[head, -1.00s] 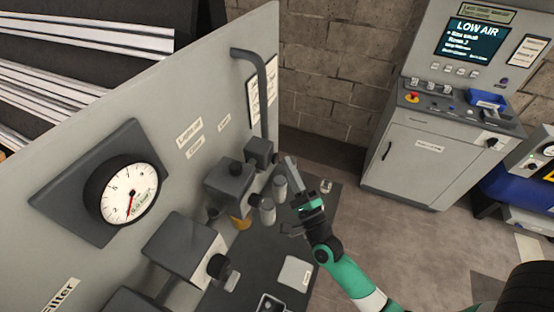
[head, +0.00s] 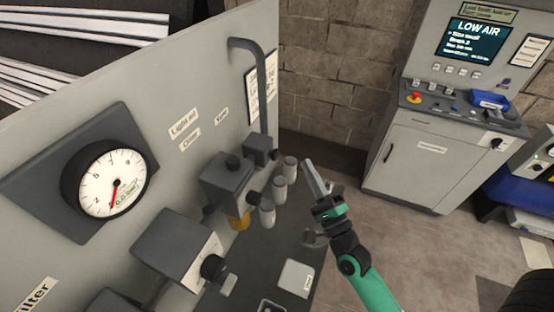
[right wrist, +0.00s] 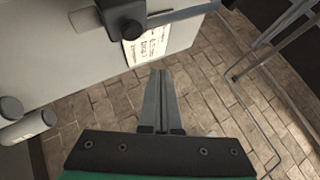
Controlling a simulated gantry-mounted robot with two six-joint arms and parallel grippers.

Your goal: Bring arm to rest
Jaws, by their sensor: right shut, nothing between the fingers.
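My right gripper (head: 312,175) is on a green and black arm that comes in from the lower right in the head view. Its two grey fingers are shut together with nothing between them. It is to the right of several small grey cylinders (head: 279,187) beside the grey panel and appears apart from them. In the right wrist view the shut fingers (right wrist: 159,95) point away over the brick-paved floor. My left gripper is not in view.
The grey panel (head: 205,80) carries a dial gauge (head: 112,182), a dark valve block (head: 228,180) and a pipe (head: 262,90). A control cabinet (head: 430,160) with a "LOW AIR" screen (head: 474,42) stands at the right. Open floor lies between them.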

